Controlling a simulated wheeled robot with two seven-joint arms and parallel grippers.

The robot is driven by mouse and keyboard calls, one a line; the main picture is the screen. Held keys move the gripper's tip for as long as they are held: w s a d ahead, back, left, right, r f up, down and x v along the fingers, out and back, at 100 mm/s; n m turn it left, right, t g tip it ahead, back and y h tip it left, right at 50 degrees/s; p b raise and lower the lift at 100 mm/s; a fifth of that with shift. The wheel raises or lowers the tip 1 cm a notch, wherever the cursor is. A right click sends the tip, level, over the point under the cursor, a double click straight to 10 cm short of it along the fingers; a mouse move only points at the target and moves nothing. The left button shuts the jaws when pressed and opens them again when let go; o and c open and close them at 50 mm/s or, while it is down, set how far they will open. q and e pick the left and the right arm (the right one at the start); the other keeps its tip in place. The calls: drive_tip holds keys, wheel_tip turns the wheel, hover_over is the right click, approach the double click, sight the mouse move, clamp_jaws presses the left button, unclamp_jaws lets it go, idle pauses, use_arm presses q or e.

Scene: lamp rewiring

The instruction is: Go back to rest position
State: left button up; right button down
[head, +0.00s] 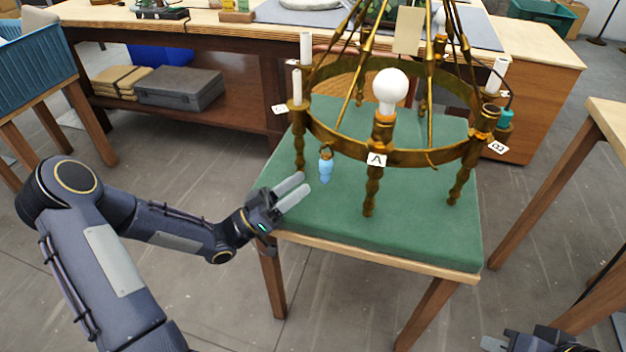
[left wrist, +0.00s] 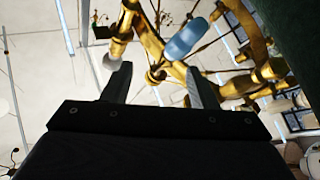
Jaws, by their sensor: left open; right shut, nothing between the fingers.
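My left gripper (head: 291,191) is open and empty at the left edge of the green padded table (head: 430,238). A brass ring chandelier (head: 440,155) stands on the green pad, to the right of the gripper. A light blue piece (head: 325,170) hangs from its ring just beyond the fingertips, apart from them. In the left wrist view the open fingers (left wrist: 160,90) show with the brass frame and the blue piece (left wrist: 187,39) beyond.
A white bulb (head: 390,86) and tag A (head: 376,160) are on the ring's near side. A wooden workbench (head: 225,35) stands behind, with a grey case (head: 180,89) on its shelf. A blue crate (head: 35,66) is at left. Floor is clear in front of the table.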

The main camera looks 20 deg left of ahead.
use_arm(q)
drive_tip(key=s+a, duration=0.5)
drive_tip(key=a, duration=0.1)
drive_tip(key=w+y, duration=0.4)
drive_tip(key=y, duration=0.1)
drive_tip(key=shift+w+d+f, duration=0.2)
drive_tip(key=shift+w+d, duration=0.05)
drive_tip(key=w+y, duration=0.1)
drive_tip(key=y, duration=0.1)
drive_tip(key=a+n+y, duration=0.1)
drive_tip(key=y, duration=0.1)
drive_tip(key=shift+w+a, duration=0.1)
drive_tip(key=shift+w, duration=0.3)
drive_tip(key=s+a+r+n+g+y, duration=0.2)
drive_tip(key=s+a+n+g+y, duration=0.35)
drive_tip(key=y, duration=0.45)
drive_tip(key=s+d+g+h, duration=0.2)
drive_tip(key=s+d, duration=0.2)
drive_tip(key=s, duration=0.5)
drive_tip(key=s+d+g+h, duration=0.15)
drive_tip(key=s+d, duration=0.25)
drive_tip(key=s, duration=0.6)
wheel_tip(320, 180, up, 18)
drive_tip(key=p, duration=1.9)
drive_tip(key=shift+d+h, duration=0.35)
drive_tip(key=shift+h, duration=0.1)
